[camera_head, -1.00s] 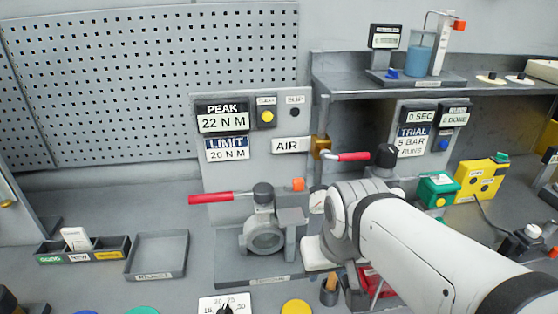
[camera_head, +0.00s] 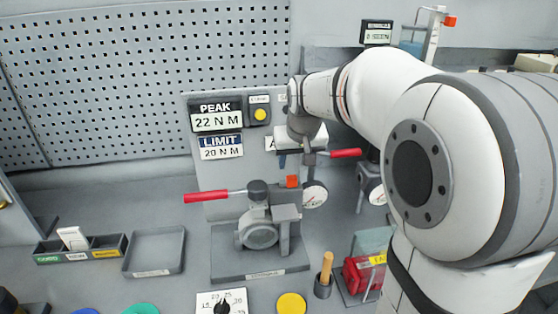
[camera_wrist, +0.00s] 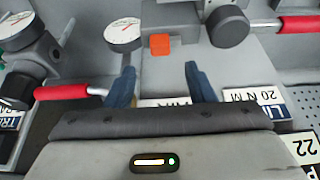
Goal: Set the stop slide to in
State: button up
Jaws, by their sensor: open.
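A small orange block (camera_head: 292,181), which I take to be the stop slide, sits just right of the valve's dark stem cap (camera_head: 258,190), above the grey valve body (camera_head: 262,232). The orange block also shows in the wrist view (camera_wrist: 160,45), beyond the fingers and roughly centred between them. My gripper (camera_wrist: 160,72) is open, with two blue fingers apart and nothing between them. In the head view its body is above the orange block, in front of the panel, and its fingers are hard to make out. No in or out marking is legible.
A red lever (camera_head: 213,196) reaches left from the valve stem. A second red lever (camera_head: 345,153) is close right of my gripper. A round gauge (camera_head: 315,195) stands right of the orange block. An empty tray (camera_head: 153,252) lies on the bench at left.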

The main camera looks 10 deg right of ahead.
aim_at(292, 177)
jog(key=p+x, duration=0.1)
jog(key=x, duration=0.6)
jog(key=shift+w+f, duration=0.25)
jog(key=shift+w, duration=0.05)
jog(key=shift+c, duration=0.2)
grip_shut()
